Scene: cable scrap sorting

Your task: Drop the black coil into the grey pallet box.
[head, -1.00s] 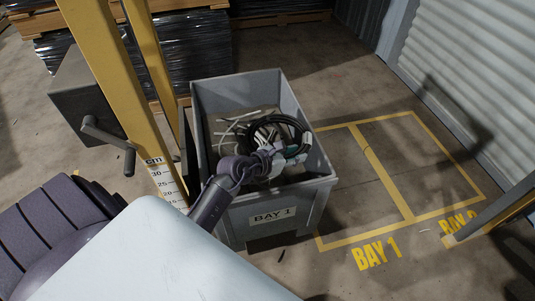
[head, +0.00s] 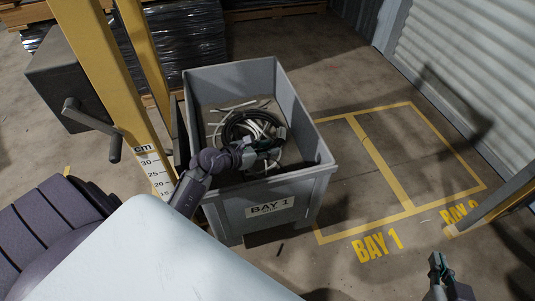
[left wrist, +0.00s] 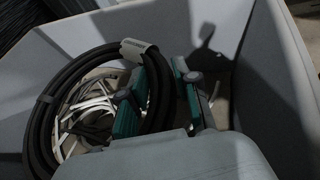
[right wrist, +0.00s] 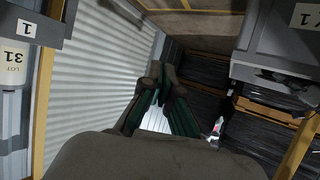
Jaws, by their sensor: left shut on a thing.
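The black coil (left wrist: 46,108), with a white tag (left wrist: 138,48), hangs inside the grey pallet box (head: 312,178). My left gripper (head: 268,146) is down inside the box opening. In the left wrist view its teal fingers (left wrist: 163,100) are at the coil's right side, shut on it. The coil (head: 226,124) shows in the head view above white cables. Whether it touches them is hard to tell. My right gripper (head: 436,262) is far from the box, at the lower right. Its fingers (right wrist: 161,85) look empty, but their opening is unclear.
White cable scraps (left wrist: 92,108) lie in the box. A yellow post with a cm scale (head: 158,172) stands close to the box's left side, with a crank handle (head: 92,118). Marked floor bays (head: 380,160) to the right are empty. Wrapped pallets (head: 180,45) stand behind.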

